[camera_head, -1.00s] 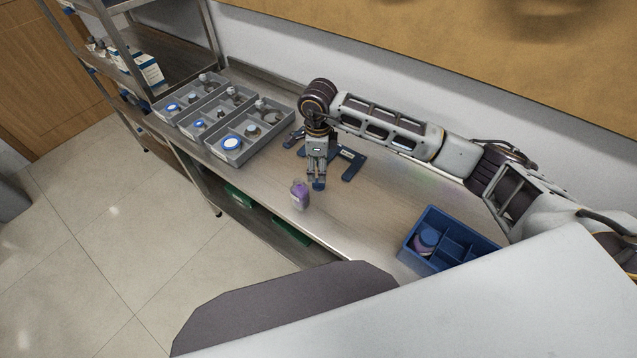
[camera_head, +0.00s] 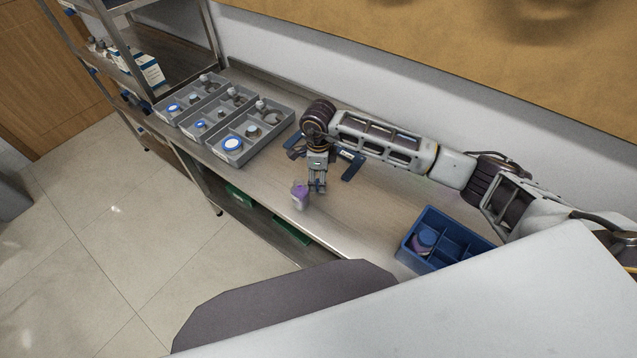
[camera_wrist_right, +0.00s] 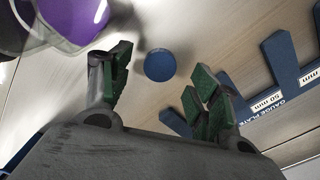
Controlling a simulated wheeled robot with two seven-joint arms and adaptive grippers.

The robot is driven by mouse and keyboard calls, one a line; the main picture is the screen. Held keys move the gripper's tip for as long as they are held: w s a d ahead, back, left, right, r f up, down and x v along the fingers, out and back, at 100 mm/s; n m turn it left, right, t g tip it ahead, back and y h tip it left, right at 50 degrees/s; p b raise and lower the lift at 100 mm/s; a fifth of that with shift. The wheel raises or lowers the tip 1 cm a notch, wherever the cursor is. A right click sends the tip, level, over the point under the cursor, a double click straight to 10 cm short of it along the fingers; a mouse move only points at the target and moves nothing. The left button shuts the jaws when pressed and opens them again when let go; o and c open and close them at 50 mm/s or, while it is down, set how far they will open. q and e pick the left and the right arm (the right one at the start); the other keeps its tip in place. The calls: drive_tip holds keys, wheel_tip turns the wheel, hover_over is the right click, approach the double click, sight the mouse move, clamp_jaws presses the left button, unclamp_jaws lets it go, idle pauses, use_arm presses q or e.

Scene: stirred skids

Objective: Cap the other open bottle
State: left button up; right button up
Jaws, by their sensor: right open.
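A clear bottle with purple contents (camera_head: 300,198) stands on the bench near its front edge. It also fills the top left of the right wrist view (camera_wrist_right: 78,18), partly cut off. My right gripper (camera_head: 317,189) is just right of the bottle, pointing down. In the right wrist view its green-padded fingers (camera_wrist_right: 160,85) are apart. A round blue cap (camera_wrist_right: 159,65) shows in the gap between the fingertips, with no finger visibly touching it. Whether it rests on the bench is hard to tell. My left gripper is not in view.
A blue gauge plate (camera_wrist_right: 283,62) lies beside the right gripper. Grey trays (camera_head: 236,153) with bottles and blue-lidded jars stand at the left. A blue divided crate (camera_head: 455,240) holds a blue-capped purple bottle (camera_head: 427,238). The bench between is clear.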

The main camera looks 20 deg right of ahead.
drive_tip(key=shift+f, duration=1.25)
drive_tip(key=c, duration=0.8)
